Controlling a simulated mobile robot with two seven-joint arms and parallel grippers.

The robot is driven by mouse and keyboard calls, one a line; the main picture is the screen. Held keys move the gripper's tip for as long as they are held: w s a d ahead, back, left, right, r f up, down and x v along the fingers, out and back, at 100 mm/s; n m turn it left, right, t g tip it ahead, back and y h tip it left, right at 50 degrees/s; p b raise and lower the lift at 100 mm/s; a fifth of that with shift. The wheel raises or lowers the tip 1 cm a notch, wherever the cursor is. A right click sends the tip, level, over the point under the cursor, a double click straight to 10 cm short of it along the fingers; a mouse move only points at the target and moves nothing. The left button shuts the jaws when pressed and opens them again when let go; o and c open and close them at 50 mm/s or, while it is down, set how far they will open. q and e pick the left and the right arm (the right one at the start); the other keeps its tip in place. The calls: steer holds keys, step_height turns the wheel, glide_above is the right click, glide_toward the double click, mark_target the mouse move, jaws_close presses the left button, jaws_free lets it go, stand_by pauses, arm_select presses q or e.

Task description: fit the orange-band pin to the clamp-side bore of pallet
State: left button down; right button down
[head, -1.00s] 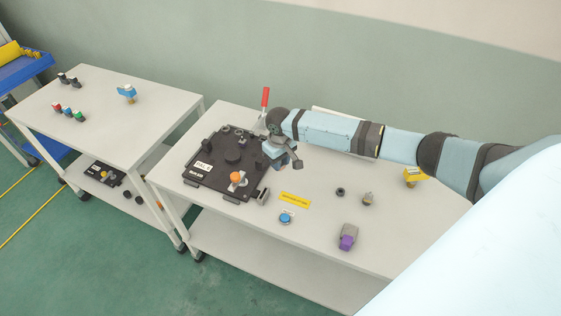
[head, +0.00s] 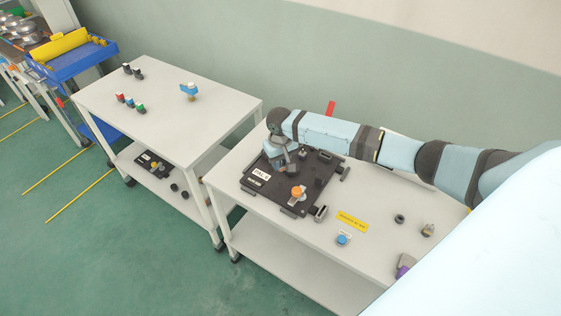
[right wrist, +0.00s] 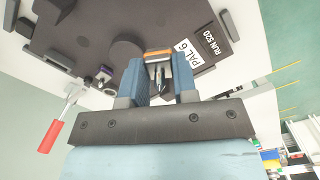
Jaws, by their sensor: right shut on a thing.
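The black pallet (head: 318,188) lies on the right-hand table, with a white label reading PAL 6 (right wrist: 183,54). My right gripper (head: 283,167) is over the pallet's left part, close to the label. In the right wrist view my right gripper (right wrist: 159,66) is shut on the orange-band pin (right wrist: 158,54), whose orange band shows between the fingertips. The clamp's red handle (head: 331,107) stands behind the pallet; it also shows in the right wrist view (right wrist: 50,136). I cannot make out the clamp-side bore. My left gripper is out of view.
An orange-topped part (head: 297,191) stands on the pallet's front. A blue button (head: 342,240), a yellow label (head: 352,221) and small parts lie to the right. A second table (head: 165,105) at left holds several small coloured parts. A gap separates the tables.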

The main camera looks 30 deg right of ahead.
steer(key=shift+r+p, duration=0.2)
steer(key=shift+p, duration=0.45)
step_height(320, 180, down, 5)
steer(key=shift+r+b, duration=0.2)
steer(key=shift+b, duration=0.8)
steer(key=shift+w+f, duration=0.1)
steer(key=shift+f, duration=0.55)
steer(key=shift+f+b, duration=0.25)
steer(key=shift+b, duration=0.1)
steer(key=shift+f, duration=0.25)
steer(key=shift+f+b, duration=0.35)
steer(key=shift+f, duration=0.4)
steer(key=shift+p, duration=0.35)
